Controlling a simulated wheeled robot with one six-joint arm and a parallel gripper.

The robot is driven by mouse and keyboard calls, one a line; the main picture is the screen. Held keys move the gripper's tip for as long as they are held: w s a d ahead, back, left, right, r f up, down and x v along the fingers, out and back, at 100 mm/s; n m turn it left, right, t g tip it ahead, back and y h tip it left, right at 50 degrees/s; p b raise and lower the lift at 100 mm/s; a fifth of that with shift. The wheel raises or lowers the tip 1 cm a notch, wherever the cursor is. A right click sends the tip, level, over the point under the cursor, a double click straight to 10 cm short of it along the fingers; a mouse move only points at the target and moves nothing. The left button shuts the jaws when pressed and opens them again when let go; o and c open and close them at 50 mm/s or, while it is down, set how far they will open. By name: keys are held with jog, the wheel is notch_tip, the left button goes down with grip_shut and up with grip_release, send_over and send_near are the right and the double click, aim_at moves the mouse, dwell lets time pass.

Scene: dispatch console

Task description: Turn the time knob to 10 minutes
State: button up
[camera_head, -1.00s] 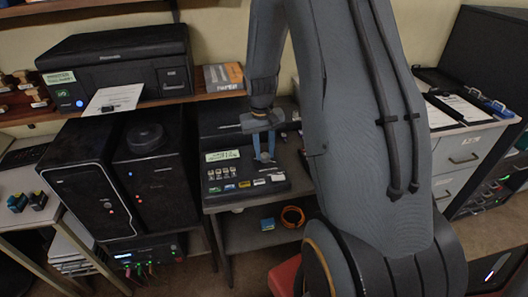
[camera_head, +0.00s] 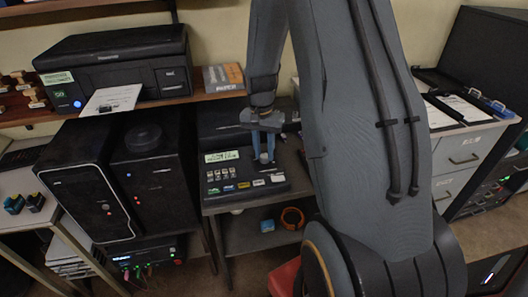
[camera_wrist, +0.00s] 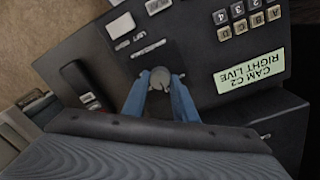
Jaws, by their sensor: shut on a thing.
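The time knob (camera_wrist: 160,75) is a small round grey knob on the black console panel, in the middle of the wrist view. My gripper (camera_wrist: 160,82) has its two blue fingers on either side of the knob and is shut on it. In the head view, my gripper (camera_head: 263,156) points down onto the right part of the console (camera_head: 212,193). I cannot read any time marks around the knob.
Small buttons and a pale label reading "CAM C2 RIGHT LIVE" (camera_wrist: 249,71) lie beside the knob. A black handset-like block (camera_wrist: 83,82) is on its other side. Two black computer towers (camera_head: 95,195) stand left of the console. A printer (camera_head: 118,65) is behind.

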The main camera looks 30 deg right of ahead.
aim_at(263, 155)
dwell(0.4)
jog(key=o, duration=1)
jog(key=shift+o, duration=0.2)
jog(key=shift+w+a+r+b, duration=0.1)
jog(key=shift+r+b, duration=0.35)
jog(key=shift+r, duration=1.5)
jog(key=shift+a+r+b, duration=0.1)
jog(key=shift+r+b, duration=0.35)
jog(key=shift+r, duration=1.5)
jog(key=s+a+r+n+t, duration=0.1)
jog(key=s+a+n, duration=0.8)
jog(key=s+a, duration=0.5)
jog(key=shift+s+a+n, duration=0.4)
jog(key=shift+s, duration=0.65)
